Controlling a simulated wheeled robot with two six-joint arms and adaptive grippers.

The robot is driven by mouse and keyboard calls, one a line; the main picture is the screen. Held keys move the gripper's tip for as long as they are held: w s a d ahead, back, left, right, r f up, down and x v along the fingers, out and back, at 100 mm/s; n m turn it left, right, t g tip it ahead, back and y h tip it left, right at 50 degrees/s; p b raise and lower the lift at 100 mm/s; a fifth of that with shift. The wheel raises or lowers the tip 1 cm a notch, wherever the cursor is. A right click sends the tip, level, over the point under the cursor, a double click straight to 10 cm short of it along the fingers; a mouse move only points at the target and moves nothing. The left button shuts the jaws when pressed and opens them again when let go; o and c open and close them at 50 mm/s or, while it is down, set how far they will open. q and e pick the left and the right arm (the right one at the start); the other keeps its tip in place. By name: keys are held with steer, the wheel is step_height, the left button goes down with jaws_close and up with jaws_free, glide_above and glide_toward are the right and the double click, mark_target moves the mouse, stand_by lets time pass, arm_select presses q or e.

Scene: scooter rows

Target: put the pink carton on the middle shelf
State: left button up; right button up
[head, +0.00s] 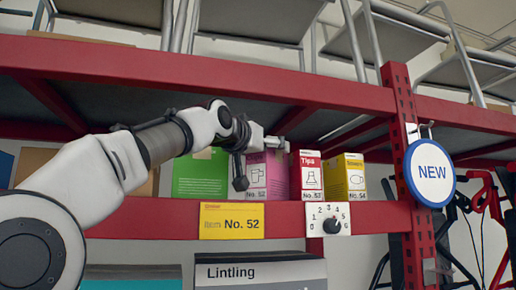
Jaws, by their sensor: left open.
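The pink carton (267,178) stands upright on the shelf behind the red beam, between a green carton (200,174) and a red carton (305,175). This shelf lies between the chair-bearing level above and the level with the grey box below. The carton's front shows a cup drawing and small print. My left gripper (268,143) is open at the carton's upper part. It hides the carton's top edge and upper left; I cannot tell whether it touches the carton. The carton's base is hidden by the beam. My right gripper is not in view.
A yellow carton (346,177) stands right of the red one. A yellow label (231,221) reading No. 52 and a dial plate (328,220) are on the beam (150,217). A round NEW sign (429,173) hangs at the red post (397,105). A Lintling box (260,272) is below.

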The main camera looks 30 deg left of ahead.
arm_select(q)
steer(key=s+d+b, duration=0.1)
steer(key=s+b, duration=0.8)
steer(key=s, duration=0.2)
steer(key=shift+s, duration=0.4)
steer(key=shift+f, duration=0.1)
